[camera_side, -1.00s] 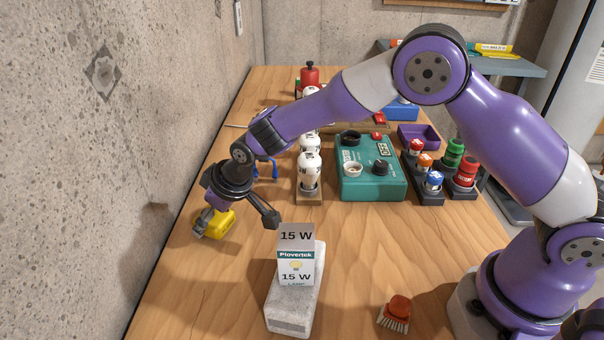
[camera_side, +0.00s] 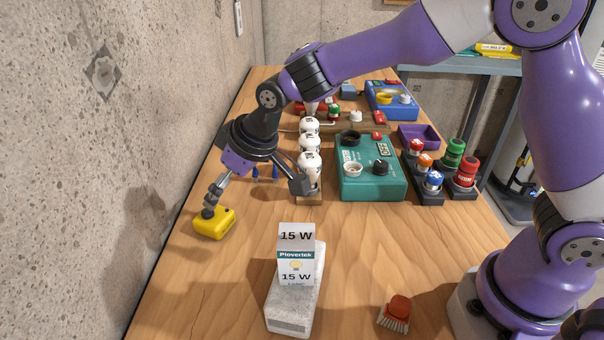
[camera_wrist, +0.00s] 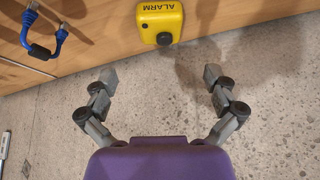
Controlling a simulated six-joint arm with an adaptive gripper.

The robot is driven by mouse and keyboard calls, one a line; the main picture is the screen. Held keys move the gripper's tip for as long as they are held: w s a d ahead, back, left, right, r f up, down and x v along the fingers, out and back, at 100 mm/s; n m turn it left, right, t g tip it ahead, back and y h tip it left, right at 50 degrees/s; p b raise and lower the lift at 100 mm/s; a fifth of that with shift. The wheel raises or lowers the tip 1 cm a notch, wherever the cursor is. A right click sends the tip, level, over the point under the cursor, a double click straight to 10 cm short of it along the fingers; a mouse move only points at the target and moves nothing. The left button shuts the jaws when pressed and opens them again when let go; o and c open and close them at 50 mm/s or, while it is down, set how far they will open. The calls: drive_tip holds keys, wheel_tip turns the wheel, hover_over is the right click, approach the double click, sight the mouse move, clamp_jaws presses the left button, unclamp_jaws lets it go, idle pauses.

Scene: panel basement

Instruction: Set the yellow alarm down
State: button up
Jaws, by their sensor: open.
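The yellow alarm (camera_side: 214,223) rests on the wooden table near its left edge, by the concrete wall. In the wrist view the alarm (camera_wrist: 160,20) shows its "ALARM" lettering and a dark round button, ahead of the fingers and apart from them. My gripper (camera_side: 256,200) is open with its fingers spread wide and nothing between them. In the side view one fingertip is above and behind the alarm; whether it touches cannot be told there. The wrist view shows both fingertips (camera_wrist: 161,78) clear of it.
A white block with a "15 W" lamp box (camera_side: 296,254) stands in front. White bulbs on a wooden holder (camera_side: 310,199) stand close to my right finger. A teal tester (camera_side: 372,184) is further right. A blue cable (camera_wrist: 40,40) lies left of the alarm in the wrist view.

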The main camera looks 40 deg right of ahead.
drive_tip(key=s+d+r+m+h, duration=0.1)
drive_tip(key=s+d+r+m, duration=0.1)
drive_tip(key=s+d+r, duration=0.7)
drive_tip(key=s+d+f+m+h, duration=0.1)
drive_tip(key=s+d+m, duration=0.1)
drive_tip(key=s+d, duration=0.5)
drive_tip(key=s, duration=0.4)
drive_tip(key=shift+s+d+m, duration=0.3)
drive_tip(key=shift+s+d, duration=0.05)
drive_tip(key=shift+s, duration=0.05)
